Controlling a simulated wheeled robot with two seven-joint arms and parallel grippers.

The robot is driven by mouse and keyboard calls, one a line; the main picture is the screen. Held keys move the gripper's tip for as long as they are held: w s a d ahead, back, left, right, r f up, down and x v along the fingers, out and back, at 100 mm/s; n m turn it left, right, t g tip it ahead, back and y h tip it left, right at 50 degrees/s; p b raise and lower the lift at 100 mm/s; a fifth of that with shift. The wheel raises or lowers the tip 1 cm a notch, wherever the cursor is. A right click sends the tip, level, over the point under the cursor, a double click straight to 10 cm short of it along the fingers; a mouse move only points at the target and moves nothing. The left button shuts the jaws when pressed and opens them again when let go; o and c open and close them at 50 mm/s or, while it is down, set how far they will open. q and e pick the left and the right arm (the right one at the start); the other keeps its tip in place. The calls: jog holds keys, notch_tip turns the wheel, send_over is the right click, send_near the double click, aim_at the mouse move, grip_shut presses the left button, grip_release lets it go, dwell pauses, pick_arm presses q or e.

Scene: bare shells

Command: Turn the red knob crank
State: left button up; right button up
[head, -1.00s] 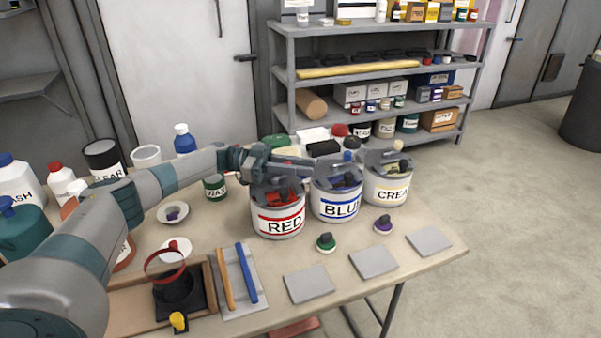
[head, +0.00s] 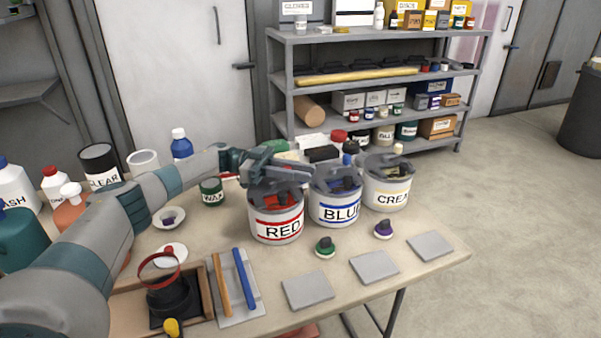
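The can labelled RED (head: 277,229) stands on the table, its open top showing red inside and grey and dark parts across the rim. My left gripper (head: 304,173) reaches over this can from the left, fingers pointing right. The gripper covers much of the can's top, so I cannot make out the red knob crank or its contact with the fingers. The finger gap is not clear. A blue knob (head: 350,147) shows above the can labelled BLUE (head: 335,210), and a cream knob (head: 397,149) above the cream can (head: 386,195). My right gripper is out of view.
A red-topped item (head: 338,137) shows behind the cans. A wooden tray (head: 129,309) and two rods (head: 245,280) are front left. Bottles crowd the left.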

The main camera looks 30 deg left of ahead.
pick_arm(q)
jog(key=o, duration=0.4)
jog(key=shift+c, duration=0.2)
